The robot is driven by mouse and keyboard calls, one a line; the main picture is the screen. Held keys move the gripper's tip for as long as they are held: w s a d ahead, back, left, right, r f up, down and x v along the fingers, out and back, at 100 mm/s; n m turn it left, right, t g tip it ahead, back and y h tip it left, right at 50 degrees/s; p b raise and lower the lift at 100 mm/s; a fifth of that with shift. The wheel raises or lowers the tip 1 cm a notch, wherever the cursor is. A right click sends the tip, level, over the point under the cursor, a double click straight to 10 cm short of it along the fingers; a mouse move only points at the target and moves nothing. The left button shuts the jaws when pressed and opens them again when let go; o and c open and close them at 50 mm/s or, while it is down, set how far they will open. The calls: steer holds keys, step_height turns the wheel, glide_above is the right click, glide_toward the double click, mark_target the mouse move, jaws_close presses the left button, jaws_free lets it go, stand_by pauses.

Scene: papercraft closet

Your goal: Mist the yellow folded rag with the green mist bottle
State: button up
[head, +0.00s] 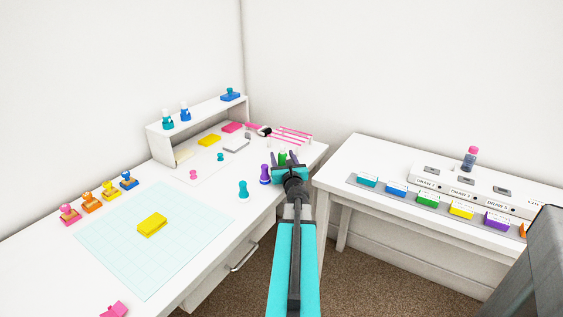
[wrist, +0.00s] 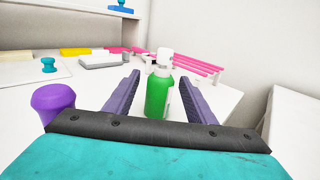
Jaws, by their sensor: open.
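The green mist bottle (wrist: 158,95), with a white top, stands upright on the white desk in the wrist view, between the two open fingers of my gripper (wrist: 162,100). I cannot tell whether either finger touches it. In the head view the bottle (head: 283,158) shows only partly, behind my gripper (head: 288,160) near the desk's right end. The yellow folded rag (head: 152,224) lies flat on the pale blue grid mat (head: 118,268) on the left part of the desk, well away from my gripper.
A purple bottle-like object (head: 265,174) stands just left of my gripper, also in the wrist view (wrist: 53,103). A teal one (head: 243,189) stands farther left. Pink rods (head: 290,133) lie behind. Several stamps (head: 110,191) line the mat's back edge. A second table (head: 350,165) is at right.

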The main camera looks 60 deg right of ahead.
steer(key=c, duration=1.1)
steer(key=shift+r, duration=0.1)
